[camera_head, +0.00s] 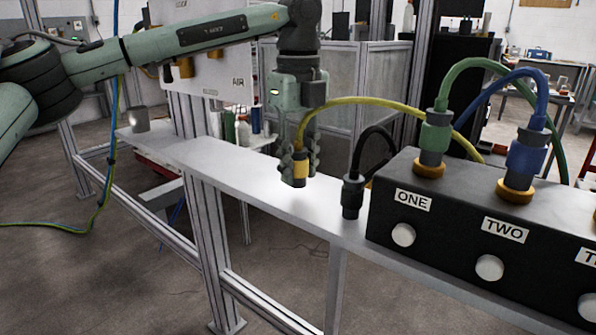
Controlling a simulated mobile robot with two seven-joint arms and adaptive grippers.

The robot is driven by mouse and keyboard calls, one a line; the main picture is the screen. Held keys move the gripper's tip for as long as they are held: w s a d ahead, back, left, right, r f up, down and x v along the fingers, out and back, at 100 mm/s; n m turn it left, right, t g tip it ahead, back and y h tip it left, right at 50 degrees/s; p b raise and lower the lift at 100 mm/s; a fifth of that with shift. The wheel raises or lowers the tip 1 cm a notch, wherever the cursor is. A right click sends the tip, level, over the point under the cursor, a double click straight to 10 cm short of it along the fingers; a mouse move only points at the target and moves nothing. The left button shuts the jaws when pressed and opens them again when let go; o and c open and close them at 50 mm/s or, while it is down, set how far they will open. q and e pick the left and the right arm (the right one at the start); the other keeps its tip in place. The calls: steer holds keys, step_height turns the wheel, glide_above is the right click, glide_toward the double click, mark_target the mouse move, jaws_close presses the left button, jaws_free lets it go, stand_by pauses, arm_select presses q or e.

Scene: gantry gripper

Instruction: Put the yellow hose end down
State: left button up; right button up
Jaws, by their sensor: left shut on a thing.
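The yellow hose end (300,167) is a short yellow and dark connector held upright, with its yellow hose (375,101) arching to the right behind the panel. My left gripper (302,158) is shut on it, with fingers pointing down. The hose end's lower tip is over the light metal shelf (240,171), at or just above its surface; I cannot tell whether it touches. My right gripper is not in view.
A black hose end (352,196) stands on the shelf just right of the yellow one. A black panel (450,235) carries green (434,135) and blue (526,150) hose ends in its sockets. A grey cup (138,119) stands at the shelf's far left. The shelf between is clear.

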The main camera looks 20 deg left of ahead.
mark_target(298, 153)
arm_select(q)
steer(key=shift+f, duration=0.8)
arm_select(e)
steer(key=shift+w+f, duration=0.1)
arm_select(q)
steer(key=shift+f, duration=0.2)
steer(key=o, duration=1.1)
steer(key=shift+o, duration=0.2)
steer(key=shift+r, duration=0.2)
step_height(298, 153, up, 2)
steer(key=shift+r, duration=0.15)
step_height(298, 153, up, 9)
steer(key=shift+r, duration=0.35)
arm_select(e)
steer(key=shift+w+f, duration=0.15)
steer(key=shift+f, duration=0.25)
